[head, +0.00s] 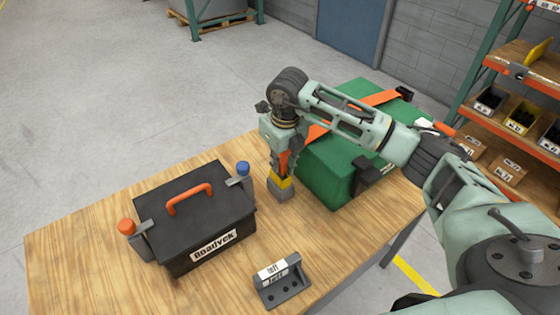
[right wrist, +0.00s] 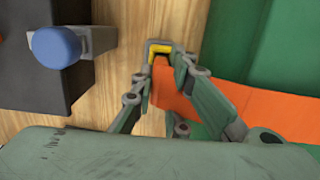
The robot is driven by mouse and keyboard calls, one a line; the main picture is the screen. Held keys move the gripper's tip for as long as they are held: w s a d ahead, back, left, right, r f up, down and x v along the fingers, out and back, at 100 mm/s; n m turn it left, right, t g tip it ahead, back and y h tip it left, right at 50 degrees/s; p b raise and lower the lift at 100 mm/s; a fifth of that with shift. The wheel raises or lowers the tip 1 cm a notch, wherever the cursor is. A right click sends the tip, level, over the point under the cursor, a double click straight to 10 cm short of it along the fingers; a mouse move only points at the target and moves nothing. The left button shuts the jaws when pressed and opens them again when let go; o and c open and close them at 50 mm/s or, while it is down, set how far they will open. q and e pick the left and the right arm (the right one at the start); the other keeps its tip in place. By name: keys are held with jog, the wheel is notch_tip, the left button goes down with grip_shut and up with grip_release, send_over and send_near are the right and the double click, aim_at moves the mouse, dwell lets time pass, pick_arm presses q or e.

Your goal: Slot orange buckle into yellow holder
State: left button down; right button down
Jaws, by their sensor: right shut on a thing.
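My right gripper (head: 283,168) points down and is shut on the orange buckle (head: 284,158). Below it, the yellow holder (head: 286,183) has a grey base and stands on the table beside the green case. The right wrist view shows the fingers (right wrist: 163,75) on either side of the orange buckle (right wrist: 160,88). The holder's yellow part (right wrist: 160,47) shows just past the fingertips. The buckle's lower end is at or very close to the holder; I cannot tell whether it is inside. My left gripper is not in view.
The green case (head: 328,172) with an orange strap (head: 375,98) stands right of the holder. A black toolbox (head: 205,240) with an orange handle stands at left. A grey bracket labelled "left" (head: 284,284) is at the front. The wooden table (head: 80,255) is bare at far left.

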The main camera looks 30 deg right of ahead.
jog(key=shift+f, duration=0.1)
jog(key=c, duration=1.7)
grip_release()
jog(key=shift+o, duration=0.3)
